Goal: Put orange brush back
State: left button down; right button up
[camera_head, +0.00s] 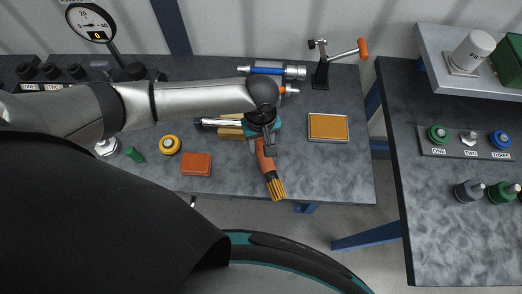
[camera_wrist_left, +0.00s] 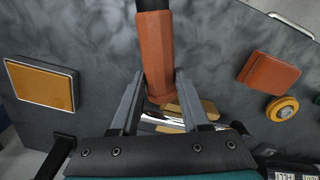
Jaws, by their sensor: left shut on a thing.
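The orange brush (camera_head: 265,160) has an orange handle and tan bristles. In the head view it hangs from my left gripper (camera_head: 263,136), with its bristles pointing down toward the table's front edge. My left gripper is shut on the handle. In the left wrist view the orange handle (camera_wrist_left: 156,50) runs up from between the fingers (camera_wrist_left: 160,100), and the bristles are out of the picture. I cannot tell whether the brush touches the table. My right gripper is not in view.
A shallow tray with an orange-yellow pad (camera_head: 328,126) lies to the right. A red-brown block (camera_head: 196,164) and a yellow ring (camera_head: 169,145) lie to the left. A clamp stand (camera_head: 322,70) and a blue-silver cylinder (camera_head: 270,71) are behind. A second bench (camera_head: 425,190) stands right, across a gap.

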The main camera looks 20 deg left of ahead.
pick_arm(q)
notch_tip(320, 180, down, 4)
jog(key=shift+b, duration=0.45)
jog(key=shift+c, duration=1.9)
grip_release()
notch_tip(320, 180, up, 12)
jog(key=p, duration=0.3)
jog(key=shift+r, duration=0.1)
